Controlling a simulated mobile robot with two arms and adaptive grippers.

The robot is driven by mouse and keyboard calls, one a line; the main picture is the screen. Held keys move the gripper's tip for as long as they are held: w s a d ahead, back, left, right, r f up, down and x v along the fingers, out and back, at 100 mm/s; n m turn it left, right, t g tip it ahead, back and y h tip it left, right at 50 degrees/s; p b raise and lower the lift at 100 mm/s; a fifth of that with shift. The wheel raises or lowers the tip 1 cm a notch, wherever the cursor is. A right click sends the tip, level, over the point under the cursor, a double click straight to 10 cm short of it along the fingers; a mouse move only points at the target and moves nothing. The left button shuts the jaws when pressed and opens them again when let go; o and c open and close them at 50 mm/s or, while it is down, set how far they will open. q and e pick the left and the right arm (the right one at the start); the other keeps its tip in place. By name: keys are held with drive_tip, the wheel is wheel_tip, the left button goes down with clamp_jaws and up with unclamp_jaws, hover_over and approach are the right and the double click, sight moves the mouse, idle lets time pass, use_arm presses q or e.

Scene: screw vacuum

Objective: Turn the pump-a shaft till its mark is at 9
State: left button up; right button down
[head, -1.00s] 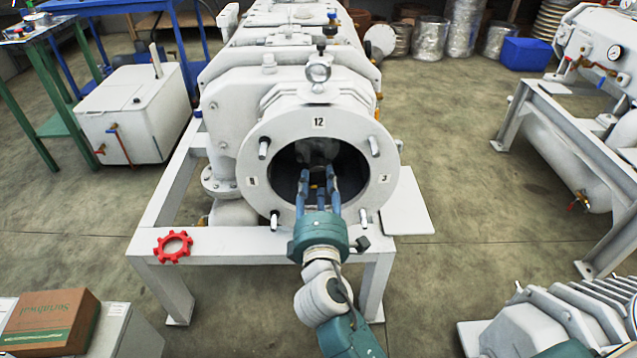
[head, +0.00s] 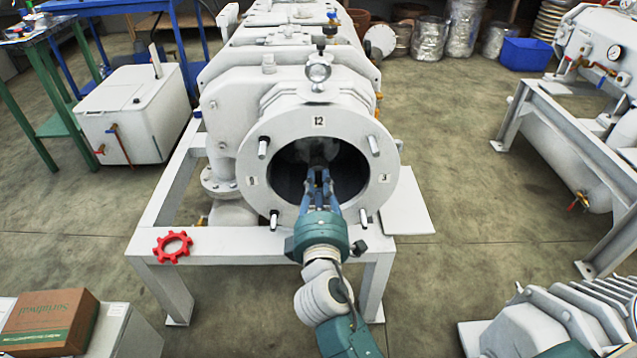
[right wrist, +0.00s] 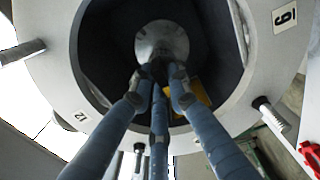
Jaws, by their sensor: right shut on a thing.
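The white pump (head: 345,112) has a round flange with a dark opening, with label 12 (head: 318,121) at the top, 3 (head: 385,178) at the right and a small label (head: 251,182) at the left. My right gripper (head: 319,172) reaches into the opening, its blue fingers drawn together. In the right wrist view the right gripper (right wrist: 158,72) is shut on the shaft end, in front of a round pale metal hub (right wrist: 165,38). A yellow patch (right wrist: 192,95) shows behind a finger; I cannot tell whether it is the mark. The left gripper is not in view.
Several studs stick out around the opening, one at lower left (head: 274,219). A red toothed ring (head: 173,247) lies on the white frame (head: 225,240). A brown box (head: 48,322) is at the front left, a finned machine (head: 560,320) at the front right.

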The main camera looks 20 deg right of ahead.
drive_tip(key=c, duration=1.7)
unclamp_jaws()
drive_tip(key=shift+o, duration=0.2)
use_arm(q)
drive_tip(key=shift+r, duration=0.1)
